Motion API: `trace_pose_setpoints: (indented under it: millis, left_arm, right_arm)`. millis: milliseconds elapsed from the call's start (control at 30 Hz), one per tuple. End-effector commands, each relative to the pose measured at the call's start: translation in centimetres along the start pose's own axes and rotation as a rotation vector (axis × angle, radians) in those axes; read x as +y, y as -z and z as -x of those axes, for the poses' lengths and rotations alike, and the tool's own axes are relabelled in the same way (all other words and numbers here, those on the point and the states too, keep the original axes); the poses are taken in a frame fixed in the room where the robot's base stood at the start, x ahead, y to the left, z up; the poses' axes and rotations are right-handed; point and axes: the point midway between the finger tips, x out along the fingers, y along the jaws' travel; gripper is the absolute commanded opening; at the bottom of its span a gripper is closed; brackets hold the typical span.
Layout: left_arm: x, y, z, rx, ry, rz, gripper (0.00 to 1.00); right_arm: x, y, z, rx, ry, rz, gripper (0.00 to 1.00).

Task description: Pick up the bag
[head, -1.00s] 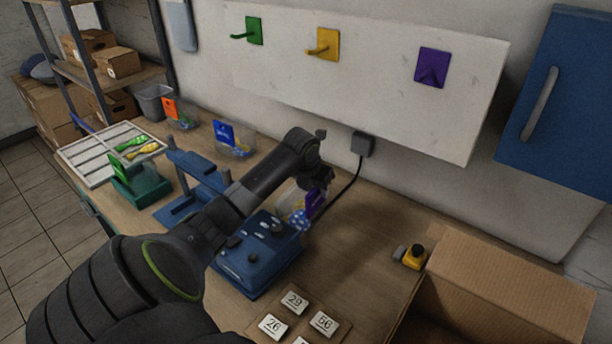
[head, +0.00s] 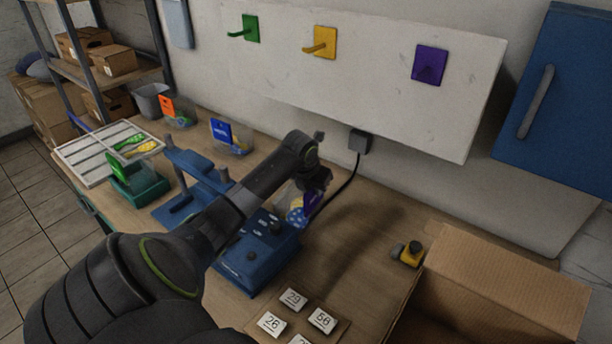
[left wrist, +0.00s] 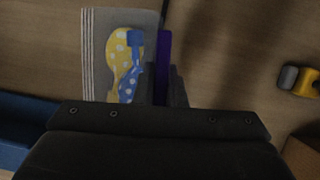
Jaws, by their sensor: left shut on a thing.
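The bag (left wrist: 101,57) is clear, with a purple header card and yellow and blue polka-dotted balloons inside. In the left wrist view its purple card (left wrist: 164,60) stands edge-on between the fingers. My left gripper (head: 317,187) is shut on this card, and the wrist view shows both its fingers (left wrist: 164,85) there. In the head view the bag (head: 289,196) is partly hidden behind my left arm, behind the blue machine. I cannot tell whether it still touches the table. My right gripper is not in view.
The blue machine (head: 262,262) stands in front of the bag. Other bags (head: 229,138) stand towards the back left. Green, yellow and purple hooks (head: 430,66) hang on the wall board. An open cardboard box (head: 500,275) and a small yellow-grey object (head: 408,254) are at the right.

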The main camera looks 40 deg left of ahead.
Motion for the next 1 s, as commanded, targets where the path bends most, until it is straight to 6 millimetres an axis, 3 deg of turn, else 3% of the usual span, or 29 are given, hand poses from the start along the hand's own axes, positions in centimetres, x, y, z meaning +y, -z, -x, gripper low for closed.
trace_pose_setpoints:
  millis: [233,633,1000]
  left_arm:
    - [0.1,-0.8,1.5,-0.005,-0.002,0.0,0.0]
    - [0.0,-3.5,8.2,-0.004,0.0,0.0,0.0]
    - [0.0,-3.9,9.3,0.0,0.001,0.001,0.0]
  right_arm:
    - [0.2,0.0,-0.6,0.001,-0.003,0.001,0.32]
    - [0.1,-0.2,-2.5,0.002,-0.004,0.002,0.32]
    - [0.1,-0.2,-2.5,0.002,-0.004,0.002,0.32]
